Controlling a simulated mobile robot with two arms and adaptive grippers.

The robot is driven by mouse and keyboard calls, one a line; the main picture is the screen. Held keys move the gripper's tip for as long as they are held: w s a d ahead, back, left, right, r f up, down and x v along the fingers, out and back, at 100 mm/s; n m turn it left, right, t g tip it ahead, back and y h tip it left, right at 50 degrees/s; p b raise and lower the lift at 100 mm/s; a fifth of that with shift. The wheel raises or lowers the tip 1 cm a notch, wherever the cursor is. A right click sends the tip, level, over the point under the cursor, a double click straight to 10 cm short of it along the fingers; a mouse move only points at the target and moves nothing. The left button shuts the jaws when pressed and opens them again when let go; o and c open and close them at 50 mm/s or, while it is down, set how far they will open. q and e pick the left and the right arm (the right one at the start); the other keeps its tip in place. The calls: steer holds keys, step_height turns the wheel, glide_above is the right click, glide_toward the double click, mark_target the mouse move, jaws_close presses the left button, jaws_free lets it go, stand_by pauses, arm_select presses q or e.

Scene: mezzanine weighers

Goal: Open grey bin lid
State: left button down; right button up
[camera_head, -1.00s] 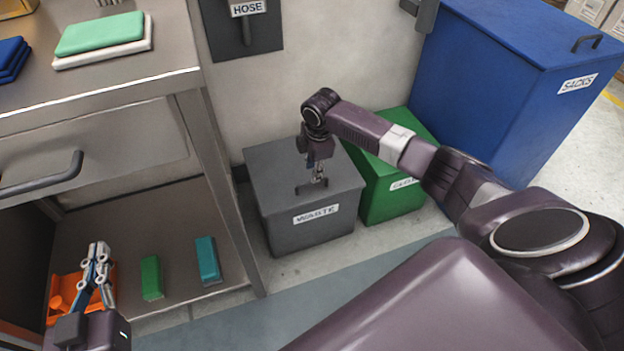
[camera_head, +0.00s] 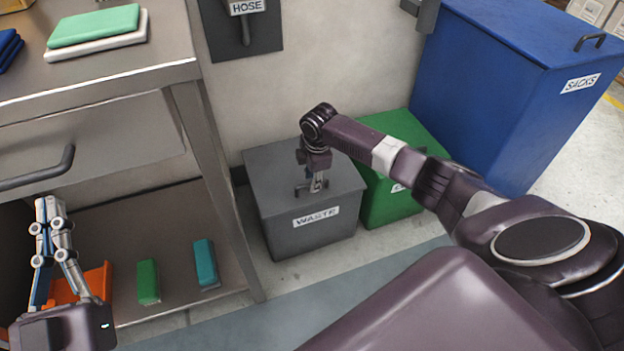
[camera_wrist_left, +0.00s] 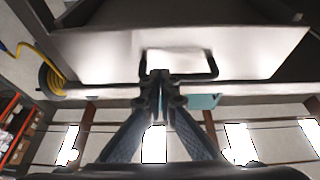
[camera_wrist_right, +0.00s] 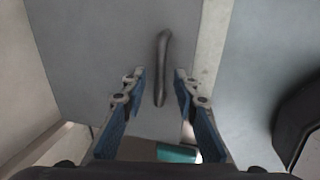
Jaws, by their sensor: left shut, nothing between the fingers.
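The grey bin (camera_head: 312,231), labelled WASTE, stands on the floor beside the steel table, its lid (camera_head: 275,172) down. Its dark bar handle (camera_wrist_right: 163,62) shows ahead of my right fingers in the right wrist view. My right gripper (camera_head: 316,187) is just above the lid by the handle. In the right wrist view the right fingers (camera_wrist_right: 157,78) are spread on both sides of the handle's line, not closed on it; contact cannot be told. My left gripper (camera_head: 50,208) is shut and empty, pointing up near the table's drawer; its fingertips (camera_wrist_left: 160,78) meet in the left wrist view.
A green bin (camera_head: 392,206) stands right of the grey one, partly behind my right arm. A large blue SACKS bin (camera_head: 490,100) is further right. The drawer handle (camera_head: 40,178) is close to my left gripper. Green and teal blocks lie on the lower shelf (camera_head: 175,240).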

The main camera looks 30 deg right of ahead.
jaws_close()
stand_by(0.4)
